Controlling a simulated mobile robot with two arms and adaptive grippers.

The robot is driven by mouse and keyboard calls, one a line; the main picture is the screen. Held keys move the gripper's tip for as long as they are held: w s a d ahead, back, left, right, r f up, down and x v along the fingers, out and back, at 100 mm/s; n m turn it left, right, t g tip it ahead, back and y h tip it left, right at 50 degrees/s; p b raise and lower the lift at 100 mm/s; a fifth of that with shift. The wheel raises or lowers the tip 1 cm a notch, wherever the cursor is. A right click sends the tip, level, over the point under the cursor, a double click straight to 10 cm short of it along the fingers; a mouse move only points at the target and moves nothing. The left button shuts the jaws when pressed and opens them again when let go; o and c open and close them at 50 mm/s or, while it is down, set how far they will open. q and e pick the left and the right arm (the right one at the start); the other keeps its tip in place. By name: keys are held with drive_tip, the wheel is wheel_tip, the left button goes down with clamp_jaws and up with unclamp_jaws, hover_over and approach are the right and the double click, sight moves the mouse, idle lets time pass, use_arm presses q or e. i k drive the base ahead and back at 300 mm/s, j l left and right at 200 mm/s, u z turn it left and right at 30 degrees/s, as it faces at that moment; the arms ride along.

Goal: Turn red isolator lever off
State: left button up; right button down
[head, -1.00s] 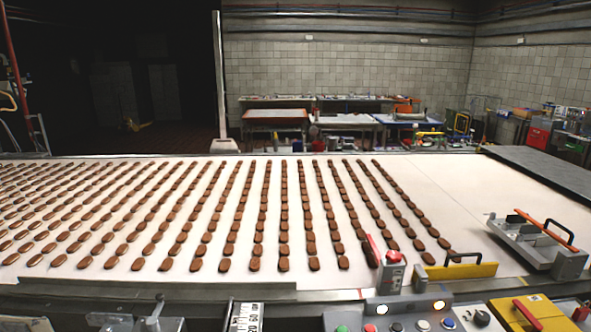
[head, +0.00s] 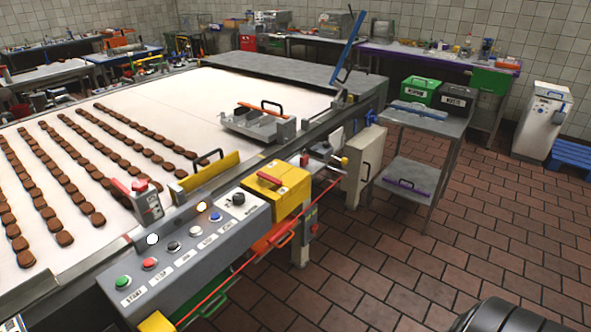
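A yellow box (head: 290,186) with a red lever (head: 269,178) on its top sits at the right end of the grey control panel (head: 190,244) in the head view. The lever lies across the box top. A second red lever (head: 121,187) leans up from a small grey box (head: 147,205) at the conveyor edge. I cannot read a label that tells which is the isolator.
The white conveyor belt (head: 160,110) carries rows of brown biscuits. A red cord (head: 212,297) runs along the panel's front. A grey trolley (head: 417,182) with green and black boxes stands right of the machine. The brick floor (head: 400,265) in front is largely clear.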

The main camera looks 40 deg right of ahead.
sight(260, 175)
drive_tip(key=z, duration=1.05)
